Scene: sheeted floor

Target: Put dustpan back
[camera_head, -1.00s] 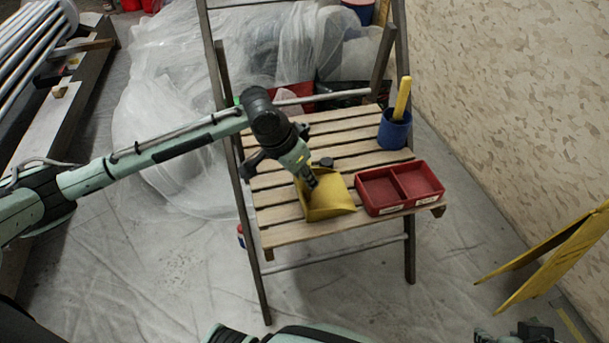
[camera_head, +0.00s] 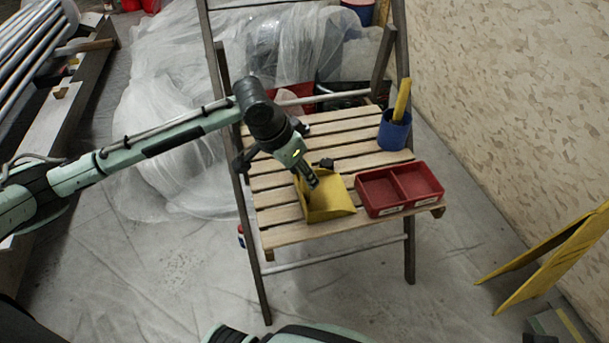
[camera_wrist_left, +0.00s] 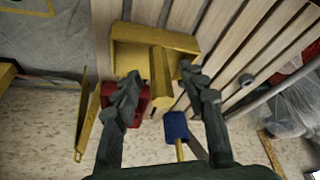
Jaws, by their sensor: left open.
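A yellow dustpan (camera_head: 329,202) lies on the slatted wooden seat of a folding chair (camera_head: 285,235), near its front left. In the left wrist view the dustpan (camera_wrist_left: 128,56) shows its stubby handle pointing toward my gripper. My left gripper (camera_head: 312,183) is at the dustpan in the head view. Its two fingers (camera_wrist_left: 162,82) are open, one on each side of the handle, with gaps visible; I cannot tell how deep the handle sits between them. My right gripper is not recognisable in the head view.
A red two-part tray (camera_head: 398,188) stands right of the dustpan. A blue cup (camera_head: 394,130) with a yellow-handled tool is behind it. A yellow folding stand (camera_head: 550,258) is by the right wall. Clear plastic sheeting (camera_head: 165,100) heaps behind the chair.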

